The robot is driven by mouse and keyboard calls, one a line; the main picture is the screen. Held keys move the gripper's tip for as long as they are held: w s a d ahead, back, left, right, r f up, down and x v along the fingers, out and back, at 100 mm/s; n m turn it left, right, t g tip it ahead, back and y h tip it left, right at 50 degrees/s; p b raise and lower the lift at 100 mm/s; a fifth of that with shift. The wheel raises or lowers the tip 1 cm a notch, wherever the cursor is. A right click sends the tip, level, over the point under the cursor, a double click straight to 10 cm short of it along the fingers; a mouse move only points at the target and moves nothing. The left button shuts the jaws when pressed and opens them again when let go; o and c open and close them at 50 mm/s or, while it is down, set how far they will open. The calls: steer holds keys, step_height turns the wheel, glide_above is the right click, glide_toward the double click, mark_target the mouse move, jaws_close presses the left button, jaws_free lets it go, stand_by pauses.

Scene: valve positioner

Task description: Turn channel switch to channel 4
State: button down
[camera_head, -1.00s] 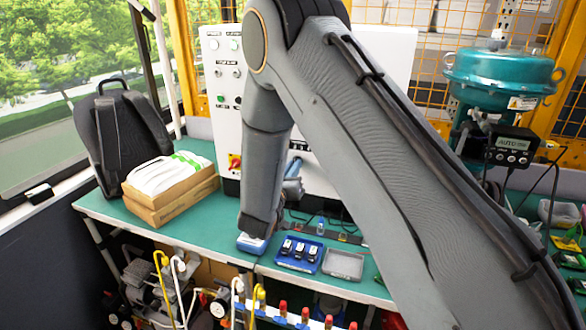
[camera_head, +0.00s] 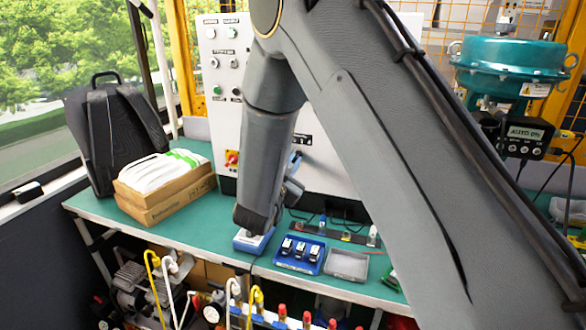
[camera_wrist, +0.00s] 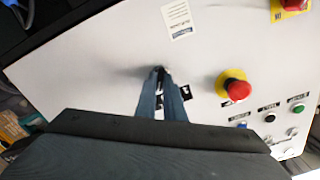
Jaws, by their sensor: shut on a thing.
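The channel switch (camera_wrist: 160,73) shows in the wrist view only as a small dark piece between my fingertips, on the white control panel (camera_wrist: 100,70). My gripper (camera_wrist: 161,84) is at the panel face with its two blue-grey fingers shut on the switch. The fingers hide most of the knob and part of the black label beside it, so I cannot tell which channel it points to. In the head view my arm covers the switch, and only part of my gripper (camera_head: 294,178) shows against the lower part of the panel.
A red emergency stop (camera_wrist: 237,89) on a yellow base sits right of my fingers in the wrist view. Small push buttons (camera_wrist: 298,108) lie beyond it. On the green bench stand a backpack (camera_head: 110,135), a cardboard box (camera_head: 160,200) and a blue tray (camera_head: 299,254).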

steer(key=shift+m+b, duration=1)
steer(key=shift+m, duration=0.4)
steer(key=c, duration=1.9)
jaws_free()
steer(key=shift+o, duration=0.2)
steer(key=shift+s+a, duration=0.1)
steer(key=b+v, duration=0.2)
steer(key=v, duration=0.5)
steer(key=shift+s, duration=0.25)
steer(key=shift+w, duration=0.1)
